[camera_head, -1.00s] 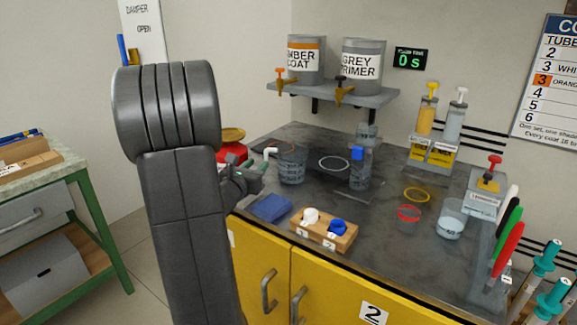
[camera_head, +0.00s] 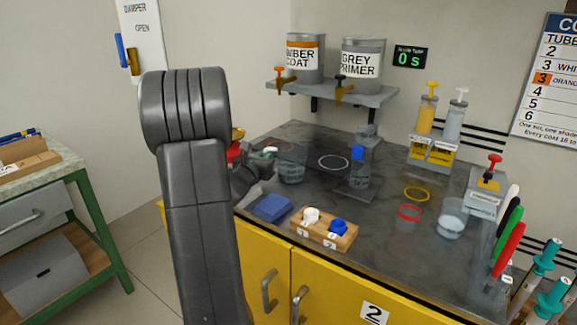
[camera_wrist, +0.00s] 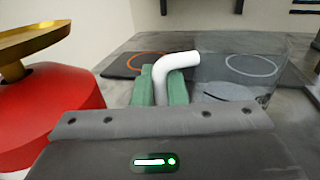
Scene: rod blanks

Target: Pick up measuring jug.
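The measuring jug is clear with a white bent handle, and it stands on the dark worktop in the head view (camera_head: 291,173). In the wrist view its clear wall (camera_wrist: 235,75) is right of the handle (camera_wrist: 165,66). My gripper's green fingers (camera_wrist: 160,92) lie on both sides of the white handle and appear closed against it. In the head view my gripper (camera_head: 266,155) is at the jug's left side, partly hidden by my arm. The jug's lower part is hidden in the wrist view.
A red object with a brass pan (camera_wrist: 50,105) is close on the left. A blue block (camera_head: 271,207) and a wooden holder (camera_head: 324,228) are in front. A clear bottle with a blue cap (camera_head: 358,170) stands to the right. A shelf (camera_head: 335,94) with paint cans is above.

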